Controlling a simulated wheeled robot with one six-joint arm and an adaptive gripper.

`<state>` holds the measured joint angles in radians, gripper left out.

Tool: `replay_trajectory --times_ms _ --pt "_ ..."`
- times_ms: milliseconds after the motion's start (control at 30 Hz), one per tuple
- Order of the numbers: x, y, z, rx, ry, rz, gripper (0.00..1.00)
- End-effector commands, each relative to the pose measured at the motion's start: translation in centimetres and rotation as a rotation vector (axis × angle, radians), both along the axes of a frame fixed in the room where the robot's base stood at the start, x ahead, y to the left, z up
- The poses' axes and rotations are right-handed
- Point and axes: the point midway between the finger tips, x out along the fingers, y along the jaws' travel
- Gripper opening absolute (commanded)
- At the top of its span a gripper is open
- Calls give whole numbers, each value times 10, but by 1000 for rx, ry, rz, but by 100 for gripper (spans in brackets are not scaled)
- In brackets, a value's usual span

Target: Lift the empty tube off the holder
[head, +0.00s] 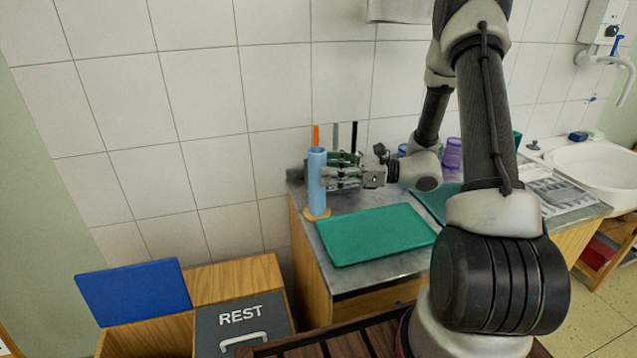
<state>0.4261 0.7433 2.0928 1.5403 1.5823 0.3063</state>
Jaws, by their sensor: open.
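A light blue upright tube (317,182) stands at the back left corner of the grey counter in the head view. A wooden-coloured holder base (317,214) shows at its foot. My gripper (327,178) reaches in from the right, level with the tube's middle. Its jaws are open, with the fingertips at the tube's right side. I cannot tell whether they touch it or surround it. The tube's inside is not clearly visible.
A green tray (375,234) lies in front of the tube. Thin orange (316,136) and dark (354,137) uprights stand behind. Purple cups (452,153) and a white sink (600,172) are to the right. A bin marked REST (240,318) stands lower left. The tiled wall is close behind.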

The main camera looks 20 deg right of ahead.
Motion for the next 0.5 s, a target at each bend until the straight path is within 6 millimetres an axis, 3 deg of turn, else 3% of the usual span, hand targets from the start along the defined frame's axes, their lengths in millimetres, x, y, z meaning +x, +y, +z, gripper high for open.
replay_trajectory --times_ms 200,467,500 --pt "11 29 2 -2 1 3 65" --pt "12 31 2 -2 0 0 65" --pt "12 31 2 -2 0 0 60"
